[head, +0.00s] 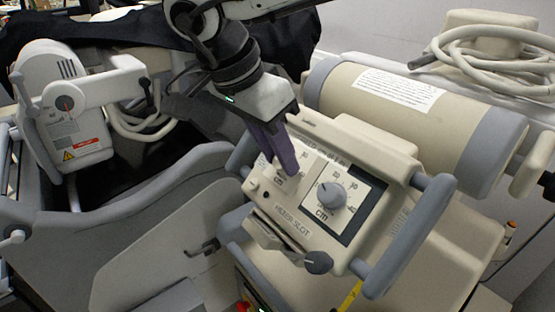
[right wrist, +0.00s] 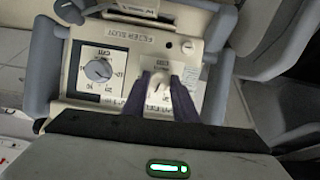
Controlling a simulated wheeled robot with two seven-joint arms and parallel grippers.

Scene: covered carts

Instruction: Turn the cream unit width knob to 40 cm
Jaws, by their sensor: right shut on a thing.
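The cream unit (head: 300,232) is a box with a panel of two dials marked "cm" above the words "FILTER SLOT". A grey round knob (head: 331,195) sits in the right dial, ringed by numbers; it also shows in the right wrist view (right wrist: 98,69), clear of the fingers. My right gripper (head: 288,172) comes down on the left dial. In the right wrist view its purple fingers (right wrist: 159,84) are shut on a pale knob (right wrist: 158,80) there. The fingers cover much of this knob and its scale, so its setting cannot be read. My left gripper is not in view.
Grey handle bars (head: 405,235) flank the panel, and a dark knob (head: 318,262) sits at its lower edge. A large cream cylinder (head: 400,105) lies behind. Coiled cable (head: 490,55) is at upper right. A white machine (head: 65,110) and black cloth stand at left.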

